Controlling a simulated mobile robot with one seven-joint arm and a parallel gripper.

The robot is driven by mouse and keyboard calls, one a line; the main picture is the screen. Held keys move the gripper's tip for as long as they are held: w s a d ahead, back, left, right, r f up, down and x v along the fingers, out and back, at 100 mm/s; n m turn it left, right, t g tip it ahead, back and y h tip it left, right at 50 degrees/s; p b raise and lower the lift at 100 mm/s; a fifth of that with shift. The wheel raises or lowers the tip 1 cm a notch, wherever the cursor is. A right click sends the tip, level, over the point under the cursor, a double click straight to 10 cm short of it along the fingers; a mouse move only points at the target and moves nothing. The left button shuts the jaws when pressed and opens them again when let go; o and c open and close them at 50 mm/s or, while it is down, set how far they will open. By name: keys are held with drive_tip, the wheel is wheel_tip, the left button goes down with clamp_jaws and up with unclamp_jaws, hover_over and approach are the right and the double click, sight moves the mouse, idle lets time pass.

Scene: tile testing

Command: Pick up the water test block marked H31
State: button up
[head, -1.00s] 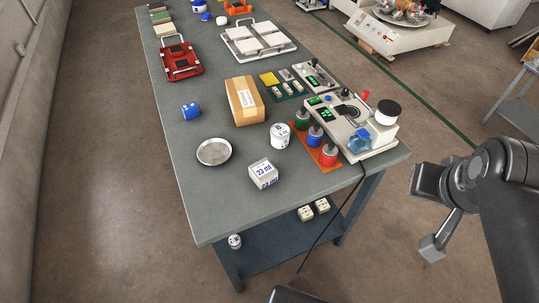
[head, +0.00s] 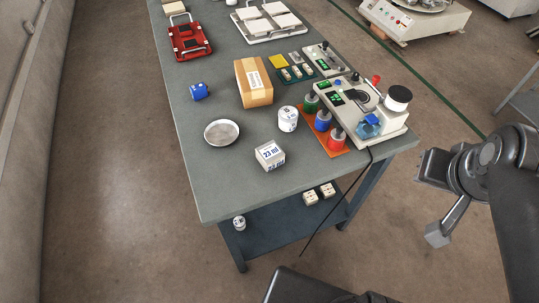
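No mark H31 is legible in the head view. A white block with blue lettering that looks like "23 ml" (head: 270,156) sits on the near part of the grey table. Two small cream blocks (head: 310,197) (head: 327,190) lie on the lower shelf; their marks are too small to read. My gripper (head: 435,200) is at the right, off the table's right side and well apart from these blocks. Its two finger ends are spread, with nothing seen between them.
The grey table (head: 210,185) holds a metal dish (head: 221,132), a white tub (head: 288,119), a wooden block (head: 254,83), a blue item (head: 200,91), coloured weights on an orange plate (head: 336,145) and a test machine (head: 371,125). A black cable (head: 345,190) hangs down. Floor left is clear.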

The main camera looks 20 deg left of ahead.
drive_tip(key=o, duration=1.5)
drive_tip(key=w+a+f+n+g, duration=0.25)
drive_tip(key=w+a, duration=0.25)
drive_tip(key=a, duration=0.4)
drive_tip(key=w+a+f+n+g, duration=0.1)
drive_tip(key=w+a+n, duration=0.35)
drive_tip(key=a, duration=0.45)
drive_tip(key=a+f+n, duration=0.1)
drive_tip(key=a+f, duration=0.1)
drive_tip(key=a, duration=0.3)
drive_tip(key=a+f+n+g, duration=0.1)
drive_tip(key=a+f, duration=0.2)
drive_tip(key=a, duration=0.2)
drive_tip(key=a+f+n+g, duration=0.1)
drive_tip(key=a+f+n, duration=0.1)
drive_tip(key=a, duration=0.4)
drive_tip(key=shift+w+f, duration=0.1)
drive_tip(key=shift+f, duration=0.6)
hover_over(270, 151)
wheel_tip(270, 151, down, 5)
drive_tip(key=shift+w+a+r, duration=0.15)
drive_tip(key=shift+f, duration=3.1)
